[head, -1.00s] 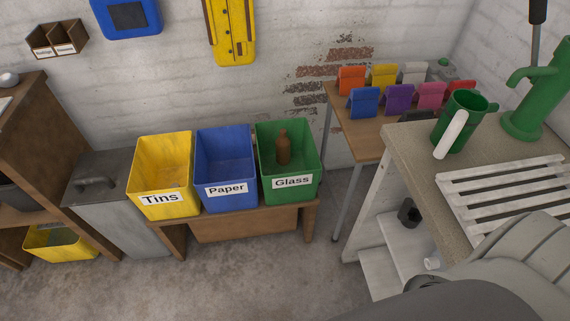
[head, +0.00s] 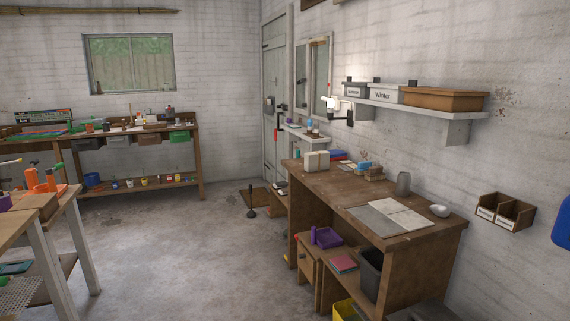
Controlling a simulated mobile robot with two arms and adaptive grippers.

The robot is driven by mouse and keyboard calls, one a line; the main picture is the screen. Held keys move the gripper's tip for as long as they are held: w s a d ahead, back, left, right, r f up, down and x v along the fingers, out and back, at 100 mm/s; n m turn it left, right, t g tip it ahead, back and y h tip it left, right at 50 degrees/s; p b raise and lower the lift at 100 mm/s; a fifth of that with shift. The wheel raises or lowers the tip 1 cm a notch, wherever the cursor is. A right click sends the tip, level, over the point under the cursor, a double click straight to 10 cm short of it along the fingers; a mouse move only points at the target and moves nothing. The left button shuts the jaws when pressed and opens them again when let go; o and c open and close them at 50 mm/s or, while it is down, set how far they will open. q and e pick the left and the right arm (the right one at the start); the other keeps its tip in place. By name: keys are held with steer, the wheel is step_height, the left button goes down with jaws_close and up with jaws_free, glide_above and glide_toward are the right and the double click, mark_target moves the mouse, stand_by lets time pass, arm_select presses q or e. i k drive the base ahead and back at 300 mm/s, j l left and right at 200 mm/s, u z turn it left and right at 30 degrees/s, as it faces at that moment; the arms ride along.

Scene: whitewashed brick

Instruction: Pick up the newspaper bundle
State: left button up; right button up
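No clearly recognisable newspaper bundle shows. A pale, block-shaped item (head: 316,161) stands at the far end of the wooden desk (head: 325,184); it is too small to tell whether it is a bundle of newspapers. Flat grey and whitish sheets (head: 407,222) lie on the near part of the desk top. Neither of my grippers is in view.
A long workbench (head: 100,133) stands under the window, and another table (head: 75,200) is at the left edge. A wall shelf (head: 410,108) holds boxes above the desk. A door (head: 277,100) is at the back.

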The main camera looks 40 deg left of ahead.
mark_target(315, 162)
steer(key=u, duration=1.2)
steer(key=i+j+z, duration=0.1)
steer(key=i, duration=0.45)
steer(key=i+j+z, duration=0.15)
steer(key=i, duration=0.35)
steer(key=i+j+z, duration=0.1)
steer(key=i+j, duration=0.15)
steer(key=i, duration=0.3)
steer(key=i+j+z, duration=0.1)
steer(key=i+j, duration=0.15)
steer(key=i, duration=0.25)
steer(key=i+j+z, duration=0.1)
steer(key=i+j, duration=0.25)
steer(key=i, duration=0.15)
